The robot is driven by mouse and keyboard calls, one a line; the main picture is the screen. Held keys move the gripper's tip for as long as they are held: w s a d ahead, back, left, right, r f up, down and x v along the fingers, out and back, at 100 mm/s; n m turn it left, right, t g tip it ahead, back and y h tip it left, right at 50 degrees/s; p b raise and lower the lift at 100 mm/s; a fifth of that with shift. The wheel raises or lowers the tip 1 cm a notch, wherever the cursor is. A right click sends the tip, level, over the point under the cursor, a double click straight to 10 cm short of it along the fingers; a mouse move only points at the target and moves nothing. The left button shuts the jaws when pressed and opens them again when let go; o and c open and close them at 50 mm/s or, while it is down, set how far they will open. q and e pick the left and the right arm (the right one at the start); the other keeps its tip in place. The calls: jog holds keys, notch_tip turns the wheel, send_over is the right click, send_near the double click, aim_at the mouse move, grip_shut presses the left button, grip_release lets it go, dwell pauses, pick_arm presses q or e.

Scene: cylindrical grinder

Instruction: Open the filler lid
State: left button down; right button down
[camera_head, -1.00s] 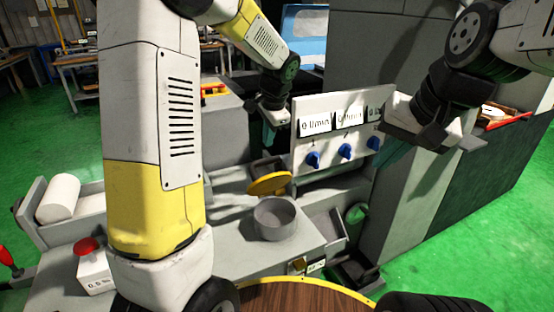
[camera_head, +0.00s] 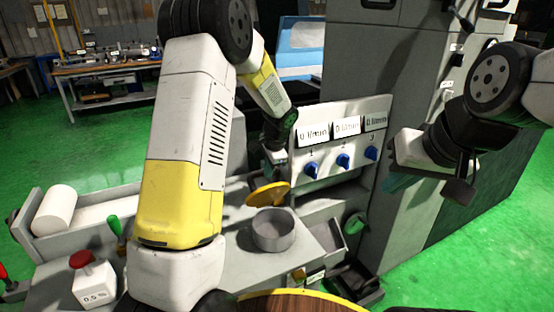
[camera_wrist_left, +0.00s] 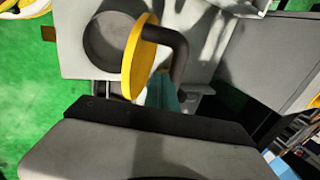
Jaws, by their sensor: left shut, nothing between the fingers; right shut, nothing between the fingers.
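The yellow round filler lid (camera_head: 268,194) stands tilted up at the back edge of the open grey cylindrical filler (camera_head: 273,231). In the left wrist view the lid (camera_wrist_left: 138,57) shows nearly edge-on, with the filler (camera_wrist_left: 108,40) beside it and a dark bent arm (camera_wrist_left: 180,47) behind the lid. My left gripper (camera_head: 279,172) is shut and empty, just behind and above the lid; its teal fingers (camera_wrist_left: 161,93) are partly hidden by the wrist housing. I cannot tell whether they touch the lid or its arm. My right gripper (camera_head: 398,183) is shut and empty, right of the panel.
A white panel (camera_head: 340,150) with blue knobs stands right behind the lid. A red-button box (camera_head: 93,280) and a green handle (camera_head: 115,226) are at the left. A round wooden top (camera_head: 300,303) is at the front.

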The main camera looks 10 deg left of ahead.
pick_arm(q)
jog(key=shift+a+f, duration=0.1)
jog(key=shift+f, duration=0.1)
jog(key=shift+w, duration=0.1)
jog(key=w+a+f+g+h, duration=0.1)
jog(key=w+a+f+g, duration=0.1)
jog(key=w+a, duration=0.6)
jog(key=shift+w+g+h, duration=0.3)
jog(key=shift+w+h, duration=0.1)
jog(key=shift+w, duration=1.6)
jog(key=shift+a, duration=0.1)
